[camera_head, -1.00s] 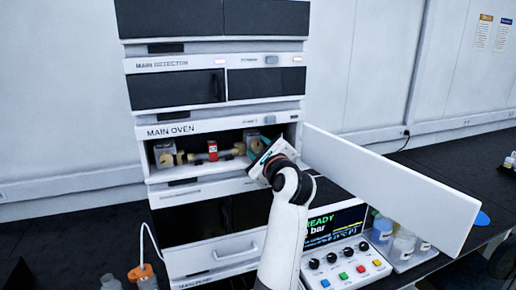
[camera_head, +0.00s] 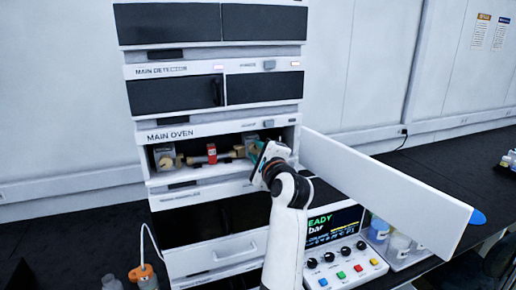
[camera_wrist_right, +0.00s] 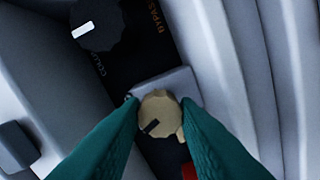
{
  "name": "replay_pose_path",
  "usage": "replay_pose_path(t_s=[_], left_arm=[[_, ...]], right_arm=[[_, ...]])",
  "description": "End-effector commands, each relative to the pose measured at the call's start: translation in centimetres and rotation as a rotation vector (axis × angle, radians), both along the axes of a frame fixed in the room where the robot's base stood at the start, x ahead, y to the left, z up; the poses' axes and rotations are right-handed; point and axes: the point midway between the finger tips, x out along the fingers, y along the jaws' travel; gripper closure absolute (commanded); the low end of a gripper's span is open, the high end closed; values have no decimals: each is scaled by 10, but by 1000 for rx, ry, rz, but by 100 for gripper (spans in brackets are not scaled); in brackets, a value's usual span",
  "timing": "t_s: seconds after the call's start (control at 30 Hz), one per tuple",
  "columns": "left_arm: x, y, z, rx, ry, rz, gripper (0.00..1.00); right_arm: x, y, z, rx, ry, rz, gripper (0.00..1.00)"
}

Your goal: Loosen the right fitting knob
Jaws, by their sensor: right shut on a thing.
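The right fitting knob (camera_wrist_right: 159,112) is a beige, ribbed knob with a dark mark on its face. In the right wrist view it sits between the two green fingertips of my right gripper (camera_wrist_right: 160,108), which is shut on it. In the head view my right gripper (camera_head: 253,151) reaches into the right side of the open main oven (camera_head: 222,131), and its fingers partly hide the knob. A column with a red label (camera_head: 211,153) lies across the oven, with a beige left fitting (camera_head: 180,160) at its other end. My left gripper is not in view.
The white oven door (camera_head: 385,190) stands open to the right, close beside my right arm. In the wrist view a dark selector knob (camera_wrist_right: 96,25) with a white mark sits near the fingers. A control panel (camera_head: 340,265) and bottles (camera_head: 399,246) stand below the door.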

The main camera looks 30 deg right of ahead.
Motion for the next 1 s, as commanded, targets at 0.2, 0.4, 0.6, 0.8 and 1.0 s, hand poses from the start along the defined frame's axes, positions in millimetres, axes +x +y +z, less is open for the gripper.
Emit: replay_pose_path(t_s=[0.2, 0.4, 0.6, 0.8, 1.0], left_arm=[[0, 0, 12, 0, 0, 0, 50], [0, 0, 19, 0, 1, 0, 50], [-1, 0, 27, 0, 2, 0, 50], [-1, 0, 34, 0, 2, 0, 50], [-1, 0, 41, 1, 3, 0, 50]], right_arm=[[0, -1, 4, -203, 44, -2, 95], [0, -1, 5, -389, 88, -2, 95], [0, -1, 5, -574, 131, -3, 95], [0, -1, 6, -759, 175, -3, 95], [0, -1, 6, -945, 219, -5, 95]])
